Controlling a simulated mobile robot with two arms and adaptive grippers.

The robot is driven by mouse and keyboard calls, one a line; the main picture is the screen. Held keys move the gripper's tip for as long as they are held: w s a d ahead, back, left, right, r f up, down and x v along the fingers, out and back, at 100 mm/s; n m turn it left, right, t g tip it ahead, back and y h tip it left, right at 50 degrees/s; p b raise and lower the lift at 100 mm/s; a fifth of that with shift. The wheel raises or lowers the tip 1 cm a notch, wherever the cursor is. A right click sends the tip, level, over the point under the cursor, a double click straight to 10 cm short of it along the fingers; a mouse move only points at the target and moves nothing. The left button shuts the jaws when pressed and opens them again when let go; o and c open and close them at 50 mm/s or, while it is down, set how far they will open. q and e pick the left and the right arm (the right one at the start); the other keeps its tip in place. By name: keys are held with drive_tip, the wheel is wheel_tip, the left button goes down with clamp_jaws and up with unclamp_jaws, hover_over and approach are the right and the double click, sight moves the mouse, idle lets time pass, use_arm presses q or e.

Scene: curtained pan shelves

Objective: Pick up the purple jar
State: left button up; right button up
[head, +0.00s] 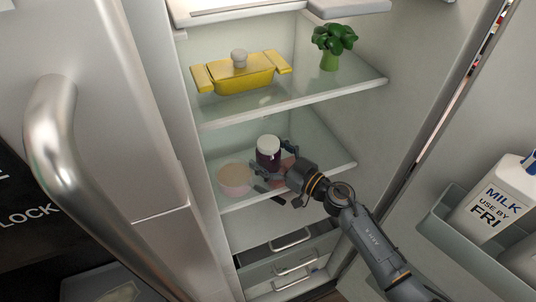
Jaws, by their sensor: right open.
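The purple jar (268,157) has a white lid and stands upright on the middle glass shelf of the open fridge. My right gripper (271,174) reaches in from the lower right and is open. Its fingers are close in front of and beside the jar, and I cannot tell whether they touch it. The gripper hides part of the jar's lower right side. My left gripper is not in view.
A pale round tub (235,179) stands just left of the gripper, and a pinkish item lies partly hidden behind it. A yellow lidded dish (243,76) and broccoli (331,45) sit on the shelf above. Drawers (290,262) are below. A milk carton (494,202) stands in the door at right.

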drive_tip(key=shift+w+a, duration=0.1)
drive_tip(key=shift+a, duration=0.05)
drive_tip(key=c, duration=1.4)
drive_tip(key=shift+c, duration=1.1)
drive_tip(key=shift+r, duration=0.15)
